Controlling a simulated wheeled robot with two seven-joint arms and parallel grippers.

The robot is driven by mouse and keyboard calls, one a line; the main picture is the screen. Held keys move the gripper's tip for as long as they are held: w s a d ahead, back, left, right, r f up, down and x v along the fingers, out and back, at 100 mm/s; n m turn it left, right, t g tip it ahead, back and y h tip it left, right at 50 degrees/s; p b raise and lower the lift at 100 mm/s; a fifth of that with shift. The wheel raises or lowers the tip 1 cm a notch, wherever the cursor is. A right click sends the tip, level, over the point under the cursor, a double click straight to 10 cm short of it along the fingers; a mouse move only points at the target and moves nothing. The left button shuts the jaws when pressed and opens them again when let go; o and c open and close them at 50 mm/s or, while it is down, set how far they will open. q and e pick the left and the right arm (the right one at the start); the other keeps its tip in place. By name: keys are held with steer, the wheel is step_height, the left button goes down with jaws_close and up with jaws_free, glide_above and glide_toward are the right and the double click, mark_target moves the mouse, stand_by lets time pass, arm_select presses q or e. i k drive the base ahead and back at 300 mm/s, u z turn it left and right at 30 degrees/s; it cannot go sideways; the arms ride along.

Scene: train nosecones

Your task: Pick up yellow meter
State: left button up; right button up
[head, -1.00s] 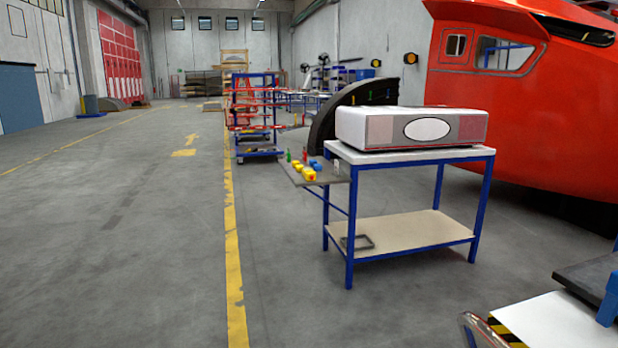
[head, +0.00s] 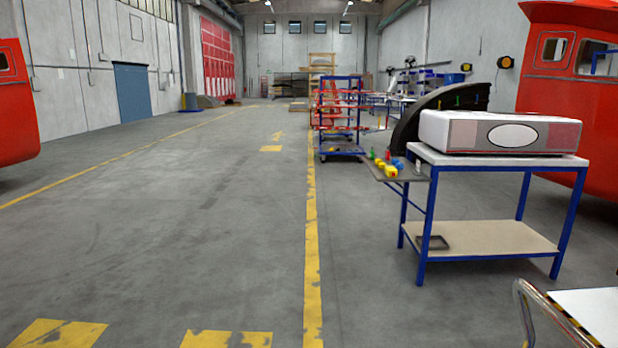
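Small yellow items (head: 388,170) lie on a grey side shelf (head: 410,177) fixed to the left side of a blue-framed table. I cannot tell at this size which of them is the yellow meter. Blue, green and red small items lie close around them on the same shelf. Neither of my grippers is in the head view.
The blue-framed table (head: 440,158) carries a long white-grey box (head: 465,130). A dark frame (head: 432,242) lies on its lower shelf. A cart with a metal rail (head: 528,300) stands at the lower right. A blue rack (head: 340,120) stands beyond. Open floor (head: 210,220) lies left.

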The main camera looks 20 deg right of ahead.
mark_target(388, 169)
steer(key=z, duration=0.1)
steer(key=i, duration=1.35)
steer(key=z, duration=0.6)
steer(key=i, duration=2.35)
steer(key=z, duration=0.35)
